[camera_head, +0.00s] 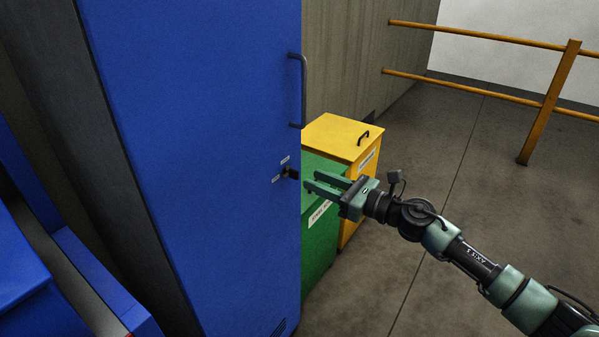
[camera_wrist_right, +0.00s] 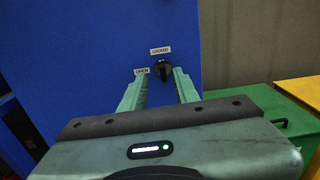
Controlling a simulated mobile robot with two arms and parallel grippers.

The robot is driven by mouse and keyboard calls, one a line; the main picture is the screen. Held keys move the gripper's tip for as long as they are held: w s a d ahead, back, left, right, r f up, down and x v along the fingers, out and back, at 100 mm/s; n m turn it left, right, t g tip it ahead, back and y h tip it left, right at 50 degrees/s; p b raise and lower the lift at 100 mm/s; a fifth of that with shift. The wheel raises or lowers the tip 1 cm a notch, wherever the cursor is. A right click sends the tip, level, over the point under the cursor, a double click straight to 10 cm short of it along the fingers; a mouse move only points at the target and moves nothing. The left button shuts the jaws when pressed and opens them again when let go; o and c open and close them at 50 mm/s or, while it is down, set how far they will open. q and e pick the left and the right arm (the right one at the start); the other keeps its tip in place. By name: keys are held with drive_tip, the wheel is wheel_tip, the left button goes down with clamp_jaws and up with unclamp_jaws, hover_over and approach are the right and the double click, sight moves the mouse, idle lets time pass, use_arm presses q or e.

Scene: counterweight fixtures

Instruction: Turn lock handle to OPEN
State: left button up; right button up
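The lock handle (camera_head: 291,173) is a small black knob on the blue cabinet door (camera_head: 215,120), near its right edge. In the right wrist view the lock handle (camera_wrist_right: 162,69) sits below a LOCKED label (camera_wrist_right: 160,50) and to the right of an OPEN label (camera_wrist_right: 142,71). Its grip looks roughly upright, toward LOCKED. My right gripper (camera_head: 322,185) is open and points at the handle from the right, seemingly a little short of it. In the right wrist view its fingers (camera_wrist_right: 160,88) are spread, with the handle between and beyond the tips. My left gripper is out of view.
A vertical bar handle (camera_head: 303,90) is on the door above the lock. Green (camera_head: 322,240) and yellow (camera_head: 340,137) bins stand right of the cabinet, behind my right gripper. An orange railing (camera_head: 548,105) is at the back right. The floor at right is clear.

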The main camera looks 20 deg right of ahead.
sight(298, 173)
drive_tip(key=p+x, duration=0.1)
drive_tip(key=x, duration=0.5)
drive_tip(key=shift+w+d+f, duration=0.1)
drive_tip(key=shift+w, duration=0.05)
clamp_jaws()
